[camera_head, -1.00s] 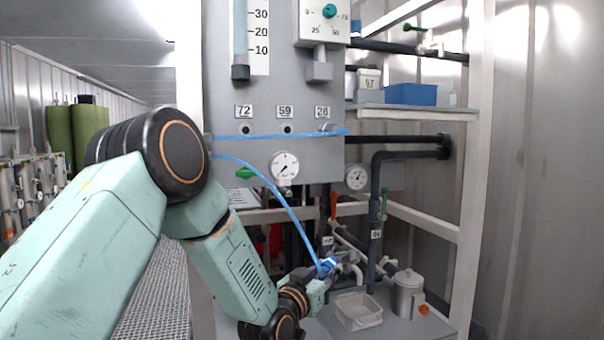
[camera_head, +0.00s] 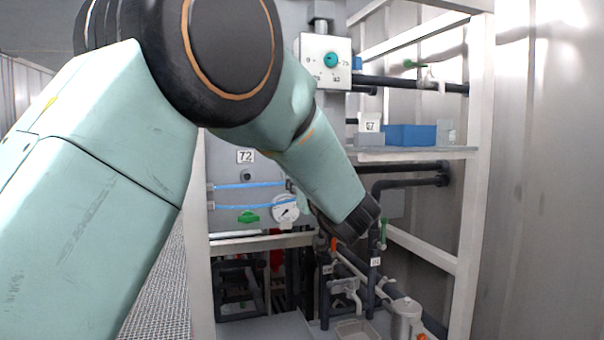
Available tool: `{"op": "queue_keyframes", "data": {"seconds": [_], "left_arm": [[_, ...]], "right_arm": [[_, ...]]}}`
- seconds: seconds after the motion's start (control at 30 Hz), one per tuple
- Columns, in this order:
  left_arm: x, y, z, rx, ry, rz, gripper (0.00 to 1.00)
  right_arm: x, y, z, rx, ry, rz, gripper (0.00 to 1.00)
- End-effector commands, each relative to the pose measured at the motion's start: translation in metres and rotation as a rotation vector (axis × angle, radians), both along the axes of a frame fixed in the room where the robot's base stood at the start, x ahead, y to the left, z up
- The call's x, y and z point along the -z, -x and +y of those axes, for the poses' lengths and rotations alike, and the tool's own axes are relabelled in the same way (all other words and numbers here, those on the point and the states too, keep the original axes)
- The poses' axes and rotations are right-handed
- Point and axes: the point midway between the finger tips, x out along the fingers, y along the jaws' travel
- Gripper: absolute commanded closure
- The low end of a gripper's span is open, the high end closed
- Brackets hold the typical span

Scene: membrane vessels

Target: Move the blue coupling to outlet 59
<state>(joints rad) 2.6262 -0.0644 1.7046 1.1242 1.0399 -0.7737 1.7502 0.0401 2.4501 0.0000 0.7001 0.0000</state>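My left arm crosses the head view and bends down in front of the grey panel (camera_head: 222,160). My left gripper is almost wholly hidden behind its own forearm and wrist, so its fingers cannot be made out. Two blue hoses run right across the panel, the upper hose (camera_head: 245,186) and the lower hose (camera_head: 240,206), and pass behind my arm. The blue coupling is not clearly visible. The label 72 (camera_head: 245,156) shows with its outlet (camera_head: 246,176) below it. Outlet 59 and its label are hidden by my forearm. My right gripper is not in view.
A round gauge (camera_head: 285,210) and a green handle (camera_head: 248,216) sit low on the panel. A shelf (camera_head: 415,154) with a blue bin (camera_head: 410,135) stands right. Dark pipes, valves and a metal can (camera_head: 405,318) fill the lower right.

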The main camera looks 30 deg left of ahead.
Motion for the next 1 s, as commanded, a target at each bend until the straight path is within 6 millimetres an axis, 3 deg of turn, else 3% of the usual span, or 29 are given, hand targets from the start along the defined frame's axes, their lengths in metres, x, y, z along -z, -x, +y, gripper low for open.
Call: {"op": "queue_keyframes", "data": {"seconds": [0.47, 1.0], "left_arm": [[0.000, -0.002, 0.003, -0.005, 0.001, 0.000, 1.00], [0.000, -0.029, 0.035, -0.004, 0.001, -0.002, 1.00]], "right_arm": [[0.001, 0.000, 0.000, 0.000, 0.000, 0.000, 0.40], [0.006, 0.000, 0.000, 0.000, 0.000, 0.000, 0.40]]}}
